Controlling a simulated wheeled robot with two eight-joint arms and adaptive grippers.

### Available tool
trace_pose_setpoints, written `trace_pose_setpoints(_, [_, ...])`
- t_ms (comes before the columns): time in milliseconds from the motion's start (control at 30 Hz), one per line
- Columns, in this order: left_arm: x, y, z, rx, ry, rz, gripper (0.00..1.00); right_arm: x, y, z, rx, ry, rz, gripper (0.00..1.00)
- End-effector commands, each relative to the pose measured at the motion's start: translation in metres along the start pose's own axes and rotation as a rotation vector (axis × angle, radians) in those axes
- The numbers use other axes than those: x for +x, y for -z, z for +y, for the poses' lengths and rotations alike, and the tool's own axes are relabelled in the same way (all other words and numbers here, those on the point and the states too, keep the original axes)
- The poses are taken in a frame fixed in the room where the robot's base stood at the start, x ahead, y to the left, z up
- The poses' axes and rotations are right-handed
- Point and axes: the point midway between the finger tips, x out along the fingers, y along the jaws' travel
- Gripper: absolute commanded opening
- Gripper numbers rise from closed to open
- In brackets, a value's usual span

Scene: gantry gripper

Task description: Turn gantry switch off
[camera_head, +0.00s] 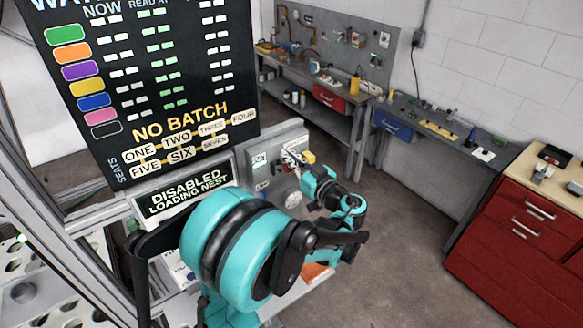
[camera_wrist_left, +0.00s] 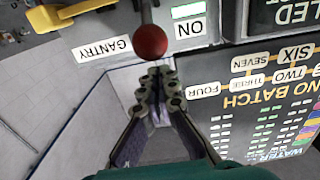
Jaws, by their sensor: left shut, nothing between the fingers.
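The gantry switch shows in the left wrist view as a lever with a dark stem and a red ball knob (camera_wrist_left: 150,42). It sits between a "GANTRY" label (camera_wrist_left: 103,47) and an "ON" label (camera_wrist_left: 190,28). My left gripper (camera_wrist_left: 160,74) is shut and empty, its fingertips close to the knob; I cannot tell whether they touch. In the head view the left gripper (camera_head: 293,159) is at the grey control panel (camera_head: 290,132), right of its "ON" label (camera_head: 259,160). The lever is too small or hidden to make out there. My right gripper is not in view.
A yellow handle (camera_wrist_left: 66,14) is beside the lever, also visible in the head view (camera_head: 308,157). A black status board (camera_head: 140,75) stands left of the panel, above a "DISABLED LOADING NEST" display (camera_head: 185,201). Workbenches and a red drawer cabinet (camera_head: 520,230) stand beyond open floor.

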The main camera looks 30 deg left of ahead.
Motion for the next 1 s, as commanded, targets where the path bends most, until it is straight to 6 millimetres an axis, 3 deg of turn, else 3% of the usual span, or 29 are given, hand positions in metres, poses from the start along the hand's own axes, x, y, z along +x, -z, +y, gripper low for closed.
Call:
trace_pose_setpoints(267, [0.000,-0.006,0.000,0.000,0.000,0.000,0.00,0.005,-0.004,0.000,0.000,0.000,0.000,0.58])
trace_pose_setpoints(1000, [0.000,-0.060,0.000,0.000,0.001,-0.001,0.00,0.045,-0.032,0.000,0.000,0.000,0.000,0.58])
